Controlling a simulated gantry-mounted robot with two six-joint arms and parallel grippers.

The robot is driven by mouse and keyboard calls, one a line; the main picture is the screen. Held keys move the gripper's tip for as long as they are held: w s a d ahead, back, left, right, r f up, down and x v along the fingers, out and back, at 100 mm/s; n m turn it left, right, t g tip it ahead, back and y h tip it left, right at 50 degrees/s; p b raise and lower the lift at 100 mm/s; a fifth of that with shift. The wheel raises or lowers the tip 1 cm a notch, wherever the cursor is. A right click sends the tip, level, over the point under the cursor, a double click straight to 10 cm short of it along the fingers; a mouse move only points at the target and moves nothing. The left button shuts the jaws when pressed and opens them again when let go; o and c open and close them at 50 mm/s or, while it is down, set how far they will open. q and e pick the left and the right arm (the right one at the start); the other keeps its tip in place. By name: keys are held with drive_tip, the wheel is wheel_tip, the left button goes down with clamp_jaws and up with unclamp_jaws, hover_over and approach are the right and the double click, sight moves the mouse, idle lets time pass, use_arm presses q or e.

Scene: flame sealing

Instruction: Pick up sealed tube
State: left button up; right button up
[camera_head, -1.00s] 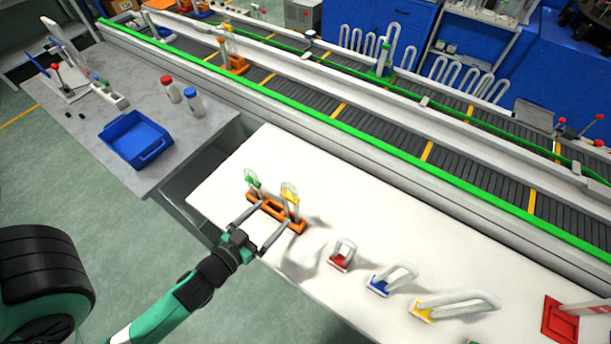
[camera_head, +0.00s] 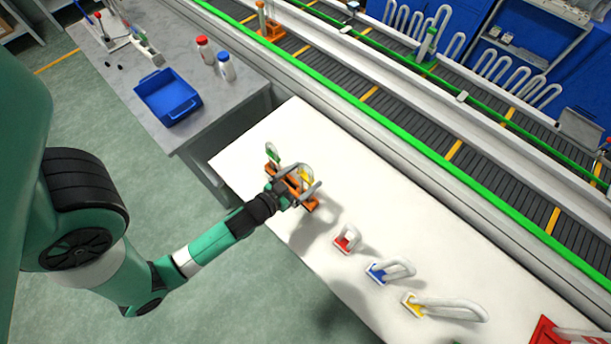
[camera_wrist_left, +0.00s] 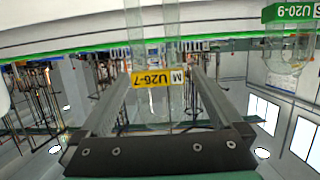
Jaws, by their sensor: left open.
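An orange rack (camera_head: 312,204) on the white table holds two upright U-shaped glass tubes. One is a tube with a yellow label (camera_head: 306,174). The other is a tube with a green label (camera_head: 273,154) at the rack's left end. My left gripper (camera_head: 298,184) is open at the yellow-labelled tube, partly hiding it and the rack. In the left wrist view, the yellow label (camera_wrist_left: 153,78), reading U26-7, sits between the open fingertips (camera_wrist_left: 163,85). The green label (camera_wrist_left: 290,12), reading U20-9, is at the upper right, outside the fingers. My right gripper is not in view.
A blue tray (camera_head: 168,97) and two bottles (camera_head: 226,67) are on the grey bench. A conveyor (camera_head: 420,125) runs behind.

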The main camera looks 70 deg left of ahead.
use_arm(q)
drive_tip(key=x, duration=0.4)
drive_tip(key=shift+d, duration=0.1)
drive_tip(key=c, duration=1.4)
